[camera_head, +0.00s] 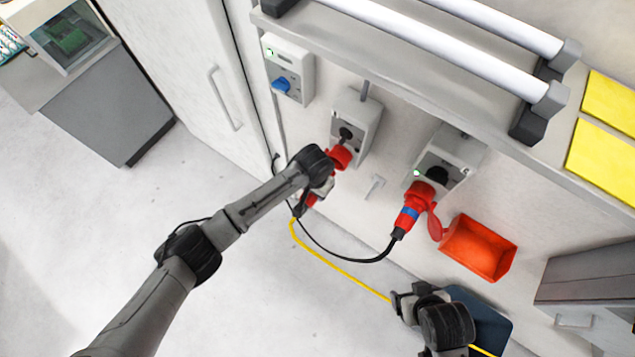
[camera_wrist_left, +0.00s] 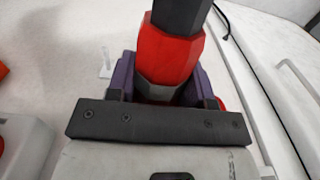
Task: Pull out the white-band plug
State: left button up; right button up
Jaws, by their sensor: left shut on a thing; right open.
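The white-band plug (camera_wrist_left: 170,65) is red with a pale band and a black end, and stands between my left gripper's purple fingers in the left wrist view. In the head view my left gripper (camera_head: 322,187) is shut on it just below the middle socket box (camera_head: 357,113). Red parts (camera_head: 341,157) show between gripper and box; my wrist hides much of the plug, and I cannot tell whether it is still seated. A blue-band red plug (camera_head: 409,216) sits at the right socket box (camera_head: 447,160). My right gripper (camera_head: 403,300) is open, low in the head view, apart from both plugs.
A black cable (camera_head: 350,259) hangs from the blue-band plug, and a yellow cable (camera_head: 340,269) runs towards my right gripper. An orange-red bin (camera_head: 478,248) is on the wall at right. A switch box (camera_head: 287,69) is at upper left. The floor at lower left is clear.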

aim_at(306, 202)
pick_arm(q)
jog(key=shift+s+a+r+p, duration=0.2)
jog(key=shift+s+a+p, duration=0.05)
jog(key=shift+s+p, duration=0.25)
jog(key=shift+s+a+f, duration=0.2)
jog(key=shift+s+a, duration=0.1)
jog(key=shift+s, duration=0.05)
jog(key=shift+s+a, duration=0.6)
jog(key=shift+s, duration=0.35)
